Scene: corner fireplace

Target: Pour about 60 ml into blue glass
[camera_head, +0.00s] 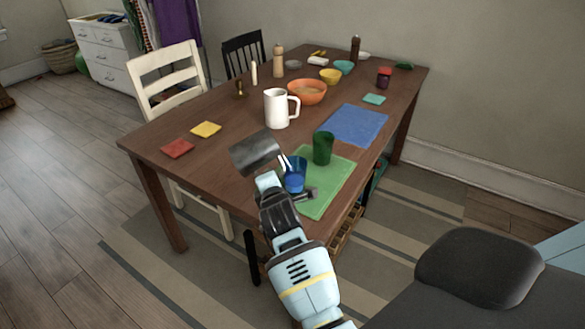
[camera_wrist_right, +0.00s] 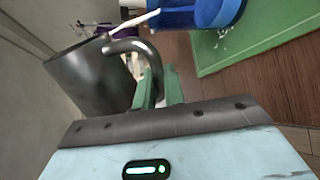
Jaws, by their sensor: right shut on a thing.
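My right gripper (camera_wrist_right: 159,92) is shut on the curved handle of a grey metal jug (camera_head: 256,153); in the right wrist view the jug (camera_wrist_right: 90,75) lies tilted well over. A thin white stream runs from its mouth side to the blue glass (camera_head: 295,180), which stands upright on the green mat (camera_head: 313,205). The blue glass (camera_wrist_right: 207,12) is cut off by the top edge of the wrist view, and its fill level cannot be told. Small white specks lie beside its base. My left gripper is out of view.
A green glass (camera_head: 322,148) stands close behind the blue glass. A white pitcher (camera_head: 278,108) and an orange bowl (camera_head: 307,91) stand farther back. A blue mat (camera_head: 355,125) lies to the right. The table's left front is mostly clear around red (camera_head: 178,148) and yellow (camera_head: 206,129) squares.

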